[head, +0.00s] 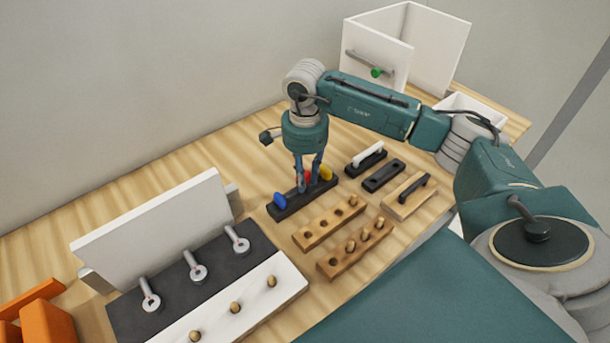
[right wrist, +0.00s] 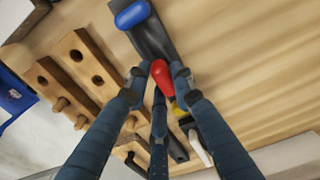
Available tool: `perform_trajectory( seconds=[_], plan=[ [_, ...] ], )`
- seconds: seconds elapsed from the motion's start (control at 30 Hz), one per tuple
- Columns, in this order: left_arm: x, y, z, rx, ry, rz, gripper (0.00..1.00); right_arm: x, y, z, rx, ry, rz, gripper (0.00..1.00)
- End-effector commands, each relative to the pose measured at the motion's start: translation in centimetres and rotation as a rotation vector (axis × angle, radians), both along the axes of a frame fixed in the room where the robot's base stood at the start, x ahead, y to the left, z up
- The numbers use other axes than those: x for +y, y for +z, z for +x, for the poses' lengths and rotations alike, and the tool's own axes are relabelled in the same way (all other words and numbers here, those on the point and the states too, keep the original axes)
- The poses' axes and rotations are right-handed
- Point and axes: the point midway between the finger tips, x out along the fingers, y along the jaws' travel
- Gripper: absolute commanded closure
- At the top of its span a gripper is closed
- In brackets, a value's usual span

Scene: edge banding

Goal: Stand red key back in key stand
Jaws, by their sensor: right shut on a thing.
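The black key stand (head: 302,202) lies on the wooden bench, with the blue key (head: 280,200) upright at its left end and the yellow key (head: 326,173) at its right end. My right gripper (head: 308,184) points down over the middle of the stand and is shut on the red key (right wrist: 161,74). The red head shows between the fingertips in the right wrist view, between the blue key (right wrist: 132,14) and the yellow key (right wrist: 180,108). The fingers hide the key's lower end, so I cannot tell whether it is in its hole. My left gripper is not in view.
Wooden peg blocks (head: 328,222) and black-and-wood handle pieces (head: 383,175) lie just right of the stand. A white upright panel (head: 150,225) and a dark board with metal eye bolts (head: 197,272) are at left. An open white drawer box (head: 440,45) stands behind.

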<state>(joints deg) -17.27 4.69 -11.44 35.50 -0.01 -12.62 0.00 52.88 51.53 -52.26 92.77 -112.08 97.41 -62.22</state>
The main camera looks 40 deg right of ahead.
Motion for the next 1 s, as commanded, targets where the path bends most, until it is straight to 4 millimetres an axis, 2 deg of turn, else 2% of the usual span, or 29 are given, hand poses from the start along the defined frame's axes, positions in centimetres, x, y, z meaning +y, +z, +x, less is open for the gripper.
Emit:
perform_trajectory(
  seconds=[1.0],
  plan=[
    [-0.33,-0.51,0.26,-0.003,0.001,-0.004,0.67,0.02,-0.13,-0.04,0.000,0.000,0.000,1.00]
  ],
)
